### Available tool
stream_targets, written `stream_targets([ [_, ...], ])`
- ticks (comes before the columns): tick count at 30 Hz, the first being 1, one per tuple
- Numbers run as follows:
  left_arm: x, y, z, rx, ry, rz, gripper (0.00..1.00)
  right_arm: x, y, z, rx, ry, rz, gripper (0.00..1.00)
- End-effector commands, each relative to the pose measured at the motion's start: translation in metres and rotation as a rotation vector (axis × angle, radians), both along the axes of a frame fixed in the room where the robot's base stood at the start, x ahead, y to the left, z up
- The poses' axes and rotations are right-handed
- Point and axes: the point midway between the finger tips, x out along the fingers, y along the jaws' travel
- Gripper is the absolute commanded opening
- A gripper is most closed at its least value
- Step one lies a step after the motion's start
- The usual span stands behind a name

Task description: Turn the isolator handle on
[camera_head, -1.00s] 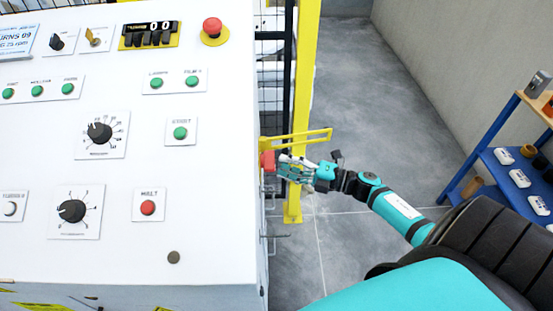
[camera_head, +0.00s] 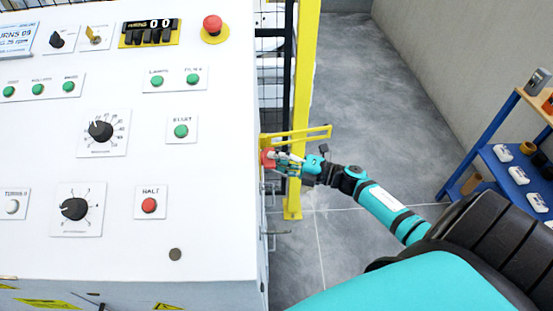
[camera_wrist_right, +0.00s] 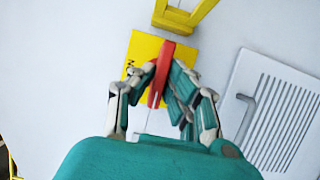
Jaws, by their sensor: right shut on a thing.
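The isolator handle (camera_wrist_right: 160,72) is red and sits on a yellow plate (camera_wrist_right: 133,50) on the side of the white cabinet, in the right wrist view. It stands close to upright in that view, with a slight tilt. My right gripper (camera_wrist_right: 160,88) is shut on the handle, with a finger on each side of it. In the head view the handle's red end (camera_head: 267,158) shows at the cabinet's right edge, and my right gripper (camera_head: 280,160) reaches it from the right. My left gripper is not in view.
A yellow bracket (camera_wrist_right: 186,14) sticks out just above the handle, and a vented panel (camera_wrist_right: 278,112) with a grey pull is to the right. A yellow post (camera_head: 302,110) stands beside the cabinet. A blue shelf (camera_head: 515,170) is at the far right.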

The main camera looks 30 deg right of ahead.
Motion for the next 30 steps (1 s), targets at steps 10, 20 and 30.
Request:
stream_targets([
  [10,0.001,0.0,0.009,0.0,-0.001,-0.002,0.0,0.0,-0.001,0.002,0.022,0.041,-0.001,0.0],
  [20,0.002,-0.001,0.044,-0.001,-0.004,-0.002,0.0,0.0,-0.002,0.008,0.137,0.235,0.0,0.0],
  [30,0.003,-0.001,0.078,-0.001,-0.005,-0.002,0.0,0.001,-0.003,0.009,0.305,0.51,-0.002,0.0],
])
